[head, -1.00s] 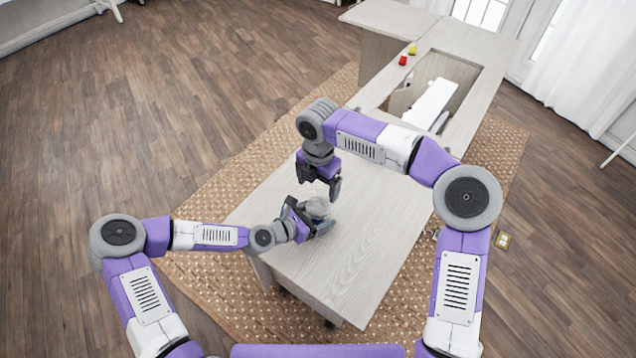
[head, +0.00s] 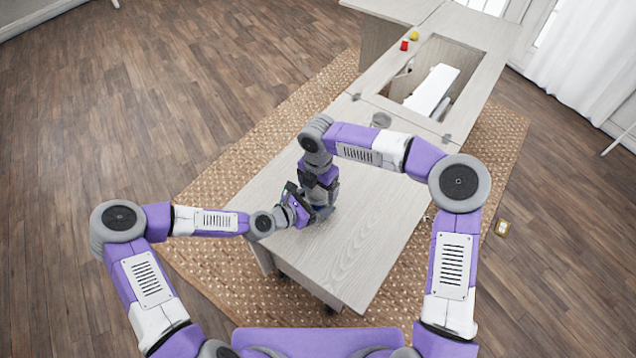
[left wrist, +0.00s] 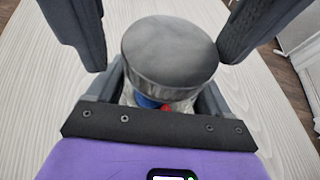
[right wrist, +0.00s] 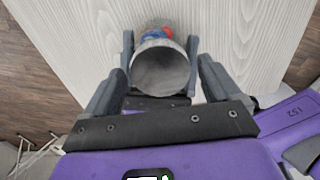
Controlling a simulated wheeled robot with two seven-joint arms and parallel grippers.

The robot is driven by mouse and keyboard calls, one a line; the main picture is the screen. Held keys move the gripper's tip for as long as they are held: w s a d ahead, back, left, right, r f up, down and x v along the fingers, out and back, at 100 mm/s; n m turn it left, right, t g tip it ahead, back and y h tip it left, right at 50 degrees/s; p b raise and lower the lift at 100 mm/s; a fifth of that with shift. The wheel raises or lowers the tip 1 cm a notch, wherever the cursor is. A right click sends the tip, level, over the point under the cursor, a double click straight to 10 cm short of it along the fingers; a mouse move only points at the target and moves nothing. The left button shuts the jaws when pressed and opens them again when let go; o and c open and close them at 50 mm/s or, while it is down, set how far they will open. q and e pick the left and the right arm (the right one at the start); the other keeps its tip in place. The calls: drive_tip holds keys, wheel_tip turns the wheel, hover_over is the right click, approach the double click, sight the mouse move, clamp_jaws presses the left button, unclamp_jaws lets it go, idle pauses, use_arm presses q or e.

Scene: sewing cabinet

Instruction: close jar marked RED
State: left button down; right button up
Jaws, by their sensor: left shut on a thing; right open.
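The jar (left wrist: 152,102) is clear with blue and red contents. It stands on the table (head: 345,255) and is mostly hidden by my grippers in the head view. I cannot read any marking on it. A round grey metal lid (left wrist: 170,55) is at its mouth; I cannot tell whether it is fully seated. The lid also shows in the right wrist view (right wrist: 160,72). My left gripper (head: 308,214) is shut on the jar's body from the side. My right gripper (head: 322,202) is above the jar, open, with its fingers on either side of the lid.
A grey round object (head: 381,120) sits farther back on the table. A red spool (head: 404,45) and a yellow spool (head: 414,36) stand near the cabinet opening (head: 447,62), which holds a white machine part (head: 432,92). The table's front is clear.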

drive_tip(key=c, duration=1.1)
drive_tip(key=m, duration=0.4)
drive_tip(key=shift+m, duration=0.4)
drive_tip(key=m, duration=0.5)
drive_tip(key=shift+m, duration=0.3)
drive_tip(key=o, duration=1.1)
drive_tip(key=shift+o, duration=0.2)
drive_tip(key=shift+r, duration=0.1)
drive_tip(key=shift+r, duration=2.15)
